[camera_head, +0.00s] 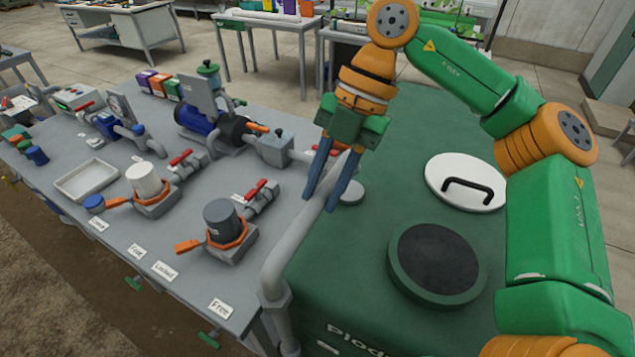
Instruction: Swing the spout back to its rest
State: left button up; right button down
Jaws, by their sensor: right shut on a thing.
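The spout is a grey pipe (296,242) in the head view. It rises from a fitting at the front right corner of the bench, bends, and runs back along the left edge of the green tank. My right gripper (319,204) comes down from above with its two blue fingers on either side of the spout's far part, shut on it. The fingers hide some of the pipe, and its far end is partly hidden behind them. My left gripper is not in view.
The green tank (345,265) has a white lid with a black handle (468,190) and a dark round port (437,262). The grey bench (120,215) holds two orange-clamped canisters, red-handled valves, a blue pump (197,121) and a white tray (86,180).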

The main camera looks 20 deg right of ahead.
jog(key=shift+r, duration=0.1)
dwell(0.3)
jog(key=c, duration=0.7)
grip_release()
jog(key=shift+w, duration=0.1)
jog(key=shift+o, duration=0.4)
jog(key=shift+w+a, duration=0.1)
jog(key=shift+a, duration=0.1)
jog(key=p+v, duration=0.1)
jog(key=v, duration=0.6)
